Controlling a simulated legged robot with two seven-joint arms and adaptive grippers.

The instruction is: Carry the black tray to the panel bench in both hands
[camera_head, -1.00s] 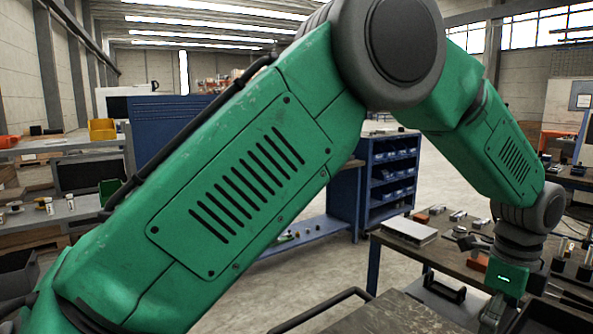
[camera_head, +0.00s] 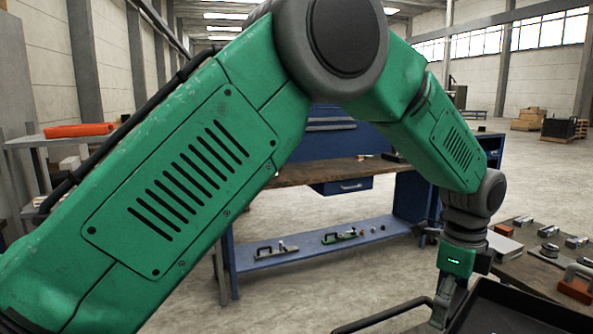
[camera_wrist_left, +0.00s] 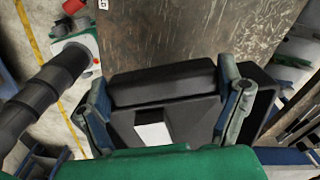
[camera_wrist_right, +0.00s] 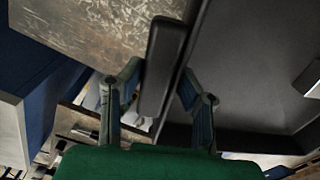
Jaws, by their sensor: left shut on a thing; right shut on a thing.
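The black tray (camera_head: 530,312) shows in the lower right corner of the head view, mostly cut off by the picture edge. My left gripper (camera_head: 447,303) reaches down to its left side. The right arm is outside the head view. A blue bench (camera_head: 330,172) with a wooden top and upright panel stands ahead, partly behind my left arm.
A worn metal top (camera_wrist_left: 190,35) lies below the grippers; the gap to the tray cannot be judged. A black bar handle (camera_head: 385,314) shows beside my left gripper. A bench with several small parts (camera_head: 550,260) stands at right. Open floor (camera_head: 340,285) lies before the blue bench.

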